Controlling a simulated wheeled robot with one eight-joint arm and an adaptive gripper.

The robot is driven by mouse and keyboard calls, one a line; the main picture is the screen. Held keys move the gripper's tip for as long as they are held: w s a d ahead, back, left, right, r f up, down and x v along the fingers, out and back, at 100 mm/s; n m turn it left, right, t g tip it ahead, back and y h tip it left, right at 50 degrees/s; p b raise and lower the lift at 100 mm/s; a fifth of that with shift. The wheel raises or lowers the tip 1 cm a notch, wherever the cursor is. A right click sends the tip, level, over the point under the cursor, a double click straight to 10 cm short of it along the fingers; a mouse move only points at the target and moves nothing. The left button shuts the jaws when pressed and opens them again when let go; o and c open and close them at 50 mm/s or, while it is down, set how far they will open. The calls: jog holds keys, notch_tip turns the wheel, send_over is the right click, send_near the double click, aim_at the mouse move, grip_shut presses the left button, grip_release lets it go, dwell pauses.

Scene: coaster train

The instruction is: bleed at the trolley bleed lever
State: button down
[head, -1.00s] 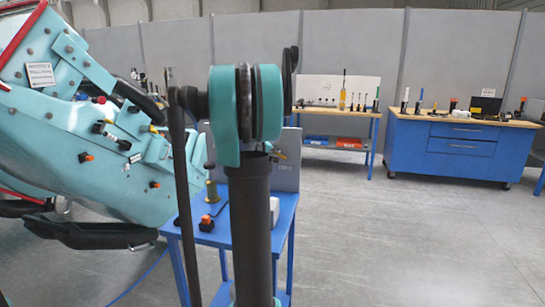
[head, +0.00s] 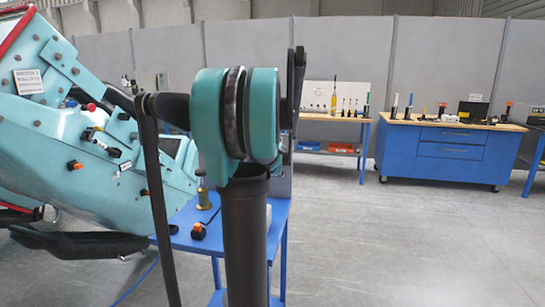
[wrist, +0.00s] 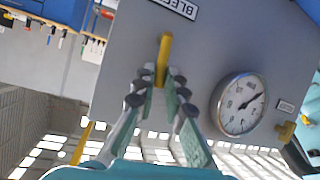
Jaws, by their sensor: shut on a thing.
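The yellow bleed lever (wrist: 164,50) stands out from a grey panel (wrist: 205,50), below a partly cut-off label reading "BLEE" in the wrist view. My gripper (wrist: 157,88) has its two fingers closed on either side of the lever's near end. In the head view my gripper is hidden behind my own arm. The blue trolley (head: 185,238) stands behind the arm, and a strip of its grey panel (head: 281,182) shows beside the arm.
A round gauge (wrist: 240,104) sits on the panel beside the lever. A teal coaster car (head: 60,150) is close on the left. A blue cabinet bench (head: 450,150) and a tool table (head: 335,118) stand behind. The floor at right is clear.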

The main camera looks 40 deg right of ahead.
jog(key=shift+s+d+m+t, duration=0.2)
jog(key=shift+s+m+t, duration=0.1)
jog(key=shift+m, duration=0.1)
jog(key=shift+f, duration=0.1)
dwell(0.3)
jog(key=c, duration=1.6)
grip_release()
jog(key=v, duration=1.2)
jog(key=shift+d, duration=0.15)
